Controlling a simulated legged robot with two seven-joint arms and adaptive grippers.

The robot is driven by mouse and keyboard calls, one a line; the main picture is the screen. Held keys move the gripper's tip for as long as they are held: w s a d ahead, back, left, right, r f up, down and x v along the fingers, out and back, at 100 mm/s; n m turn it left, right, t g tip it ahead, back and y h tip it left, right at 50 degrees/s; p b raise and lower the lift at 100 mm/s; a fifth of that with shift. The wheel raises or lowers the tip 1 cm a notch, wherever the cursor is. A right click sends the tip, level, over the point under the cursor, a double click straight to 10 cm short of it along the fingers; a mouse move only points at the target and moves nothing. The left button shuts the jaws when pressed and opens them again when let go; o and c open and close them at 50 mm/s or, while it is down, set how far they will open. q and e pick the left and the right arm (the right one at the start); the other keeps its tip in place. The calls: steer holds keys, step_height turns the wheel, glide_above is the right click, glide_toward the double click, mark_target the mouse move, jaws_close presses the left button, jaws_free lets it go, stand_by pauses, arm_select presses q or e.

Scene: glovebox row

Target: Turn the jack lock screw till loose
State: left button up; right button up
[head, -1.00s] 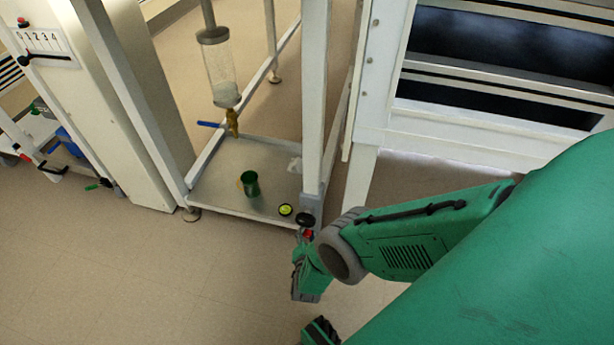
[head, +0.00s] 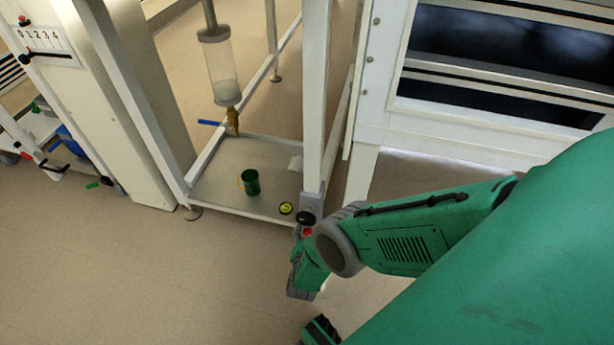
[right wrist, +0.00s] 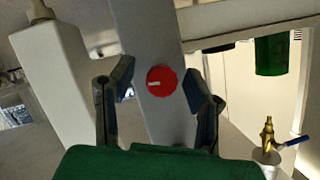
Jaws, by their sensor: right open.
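The red round knob (right wrist: 161,81), which I take for the jack lock screw, has a short white mark on its face. It sits on a grey post (right wrist: 150,40) of the frame in the right wrist view. In the head view the red knob (head: 307,232) shows small at the foot of the front post, just below a black knob (head: 305,218). My right gripper (right wrist: 159,92) is open, with one finger on each side of the red knob; I see gaps on both sides. In the head view the right gripper (head: 301,243) is partly hidden by its own arm. My left gripper is not in view.
A low frame tray (head: 222,205) holds a green cup (head: 250,183) and a yellow-black round item (head: 286,208). Above it hangs a clear cylinder (head: 222,72) with a brass valve and blue lever (head: 210,123). A white cabinet (head: 375,115) stands right. Floor at front left is clear.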

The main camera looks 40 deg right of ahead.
steer(key=v, duration=1.2)
